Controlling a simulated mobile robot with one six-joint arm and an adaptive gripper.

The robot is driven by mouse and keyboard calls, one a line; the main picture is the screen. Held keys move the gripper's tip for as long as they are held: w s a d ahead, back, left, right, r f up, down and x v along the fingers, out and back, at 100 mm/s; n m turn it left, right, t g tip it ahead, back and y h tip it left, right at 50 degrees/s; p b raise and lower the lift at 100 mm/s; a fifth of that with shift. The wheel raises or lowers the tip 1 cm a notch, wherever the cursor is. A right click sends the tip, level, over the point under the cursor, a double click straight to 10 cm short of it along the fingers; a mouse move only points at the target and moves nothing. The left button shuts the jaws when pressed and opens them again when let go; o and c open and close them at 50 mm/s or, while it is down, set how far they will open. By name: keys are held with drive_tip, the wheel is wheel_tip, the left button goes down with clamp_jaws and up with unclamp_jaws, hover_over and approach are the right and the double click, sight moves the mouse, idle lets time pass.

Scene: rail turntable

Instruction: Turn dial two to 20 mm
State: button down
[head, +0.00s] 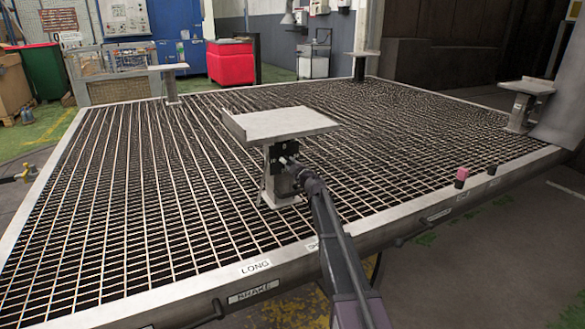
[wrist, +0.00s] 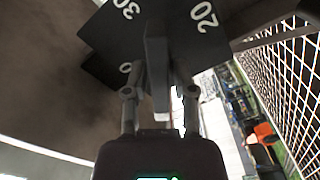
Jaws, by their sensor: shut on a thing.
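The dial is a black plate (wrist: 112,35) with white numbers on the side of the near pedestal (head: 275,125). The wrist view shows "30" at upper left, "20" at upper right and a partly hidden "0" lower left. My gripper (wrist: 158,85) is shut on the grey bar-shaped knob (wrist: 156,45) in the middle of the dial. The bar stands nearly upright in that view, between the "30" and the "20". I cannot tell which end is its pointer. In the head view my gripper (head: 288,166) reaches the pedestal's front below its flat top, hiding much of the dial.
Other pedestals stand at the back left (head: 170,82), back (head: 362,58) and right (head: 524,100) of the grating (head: 130,190). A pale rim (head: 200,281) with a "LONG" label (head: 256,267) runs along the front. A pink-topped knob (head: 462,174) stands on the rim at right.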

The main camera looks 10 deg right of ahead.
drive_tip(key=shift+w+n, duration=0.15)
drive_tip(key=shift+n, duration=0.95)
unclamp_jaws()
drive_tip(key=shift+s, duration=0.2)
drive_tip(key=v, duration=0.9)
idle(0.5)
drive_tip(key=shift+w+m, duration=0.1)
drive_tip(key=shift+m, duration=0.2)
